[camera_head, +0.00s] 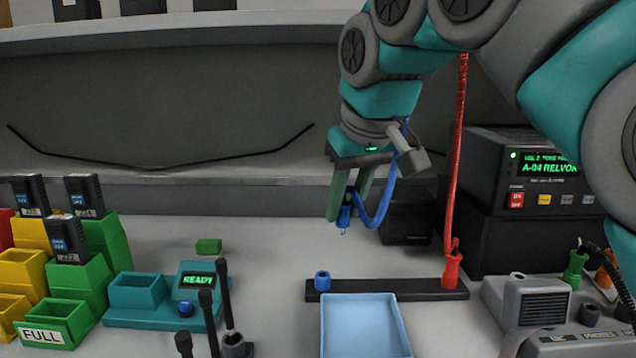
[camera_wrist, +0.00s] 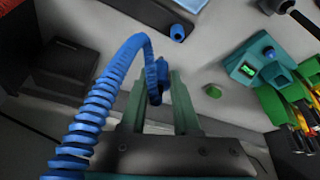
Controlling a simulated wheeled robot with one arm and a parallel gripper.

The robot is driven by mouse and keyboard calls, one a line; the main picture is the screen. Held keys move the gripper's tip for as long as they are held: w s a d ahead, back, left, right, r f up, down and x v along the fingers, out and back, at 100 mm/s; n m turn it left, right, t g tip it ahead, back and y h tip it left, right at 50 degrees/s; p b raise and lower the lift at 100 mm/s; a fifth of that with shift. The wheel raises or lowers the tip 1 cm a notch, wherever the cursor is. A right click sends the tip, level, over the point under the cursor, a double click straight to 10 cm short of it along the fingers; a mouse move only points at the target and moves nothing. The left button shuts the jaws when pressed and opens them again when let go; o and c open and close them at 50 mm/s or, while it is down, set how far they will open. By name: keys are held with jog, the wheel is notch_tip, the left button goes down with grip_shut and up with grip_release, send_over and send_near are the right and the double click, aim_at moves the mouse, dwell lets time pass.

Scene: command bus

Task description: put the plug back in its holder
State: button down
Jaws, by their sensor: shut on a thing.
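My gripper (camera_head: 346,208) is shut on a blue plug (camera_head: 344,217) and holds it in the air, tip pointing down. The plug's blue coiled cable (camera_head: 379,209) loops to its right and up along my wrist; it fills the left of the wrist view (camera_wrist: 92,110). A blue ring-shaped holder (camera_head: 322,281) stands empty at the left end of a black bar (camera_head: 385,291), below and slightly left of the plug. The holder also shows at the top of the wrist view (camera_wrist: 178,33).
A red plug (camera_head: 453,268) with a red cable stands at the bar's right end. A light-blue tray (camera_head: 364,327) lies in front of the bar. Black upright levers (camera_head: 228,310) and a teal READY unit (camera_head: 197,286) stand left. A green block (camera_head: 208,246) lies behind them.

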jog(key=a, duration=0.2)
jog(key=n+b, duration=0.1)
jog(key=b, duration=0.2)
send_over(320, 272)
jog(key=s, duration=0.1)
jog(key=shift+s+d+f, duration=0.1)
jog(key=shift+d+f, duration=0.1)
jog(key=shift+f, duration=1.3)
jog(key=shift+d+f, duration=0.2)
jog(key=shift+f, duration=1.35)
jog(key=shift+f, duration=1.25)
jog(key=c, duration=0.6)
grip_release()
jog(key=shift+o, duration=0.2)
